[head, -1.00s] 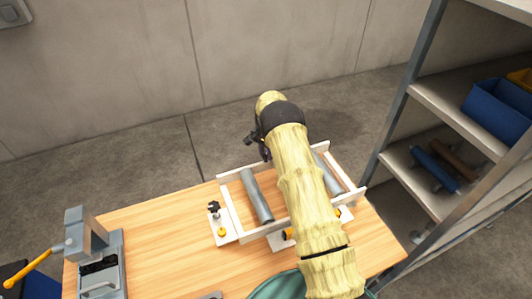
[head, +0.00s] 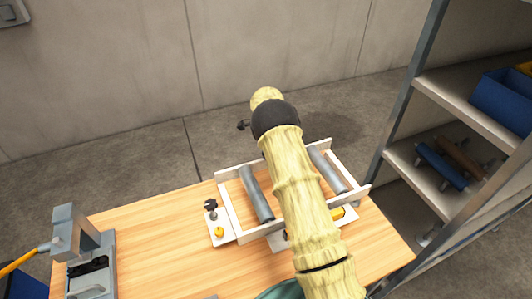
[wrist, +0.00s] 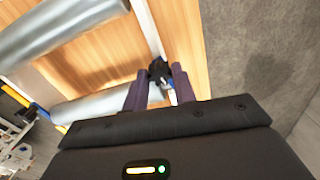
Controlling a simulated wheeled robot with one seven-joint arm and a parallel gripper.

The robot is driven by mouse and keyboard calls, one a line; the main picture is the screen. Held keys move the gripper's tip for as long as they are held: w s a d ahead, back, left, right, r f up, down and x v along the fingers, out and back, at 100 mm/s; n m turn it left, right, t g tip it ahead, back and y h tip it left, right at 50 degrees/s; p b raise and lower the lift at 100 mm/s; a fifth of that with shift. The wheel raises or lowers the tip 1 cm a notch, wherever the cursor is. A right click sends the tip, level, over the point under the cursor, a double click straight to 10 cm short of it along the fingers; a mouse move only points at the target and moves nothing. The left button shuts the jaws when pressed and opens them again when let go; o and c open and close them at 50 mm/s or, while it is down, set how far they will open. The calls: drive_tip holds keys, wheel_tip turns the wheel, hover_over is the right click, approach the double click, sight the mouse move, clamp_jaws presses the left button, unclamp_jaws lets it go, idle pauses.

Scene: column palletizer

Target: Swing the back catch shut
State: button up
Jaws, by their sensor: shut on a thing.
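My gripper (wrist: 159,72) shows in the wrist view as two purple fingers closed around a small black knob (wrist: 158,68) beside the white frame rail. The knob seems to belong to the back catch; the rest of that catch is mostly hidden. In the head view my arm covers the gripper and the back catch. The white frame (head: 228,208) lies on the wooden table and holds grey rollers (head: 256,195). A left catch with a black knob (head: 211,205) and a yellow knob sits on a white plate.
The wooden table (head: 150,235) carries a grey clamp-like device (head: 75,240) with a yellow handle at left. A green round thing (head: 283,290) is at the front edge. A metal shelf (head: 440,190) with a blue bin stands close at right. The floor behind is clear.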

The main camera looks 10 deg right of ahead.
drive_tip(key=shift+a+r+m+b, duration=0.1)
drive_tip(key=shift+m+b, duration=0.2)
drive_tip(key=shift+m, duration=1)
drive_tip(key=shift+w, duration=0.1)
drive_tip(key=o, duration=1)
wheel_tip(320, 180, up, 17)
drive_tip(key=b, duration=0.3)
drive_tip(key=shift+r+b, duration=0.2)
drive_tip(key=shift+b, duration=0.1)
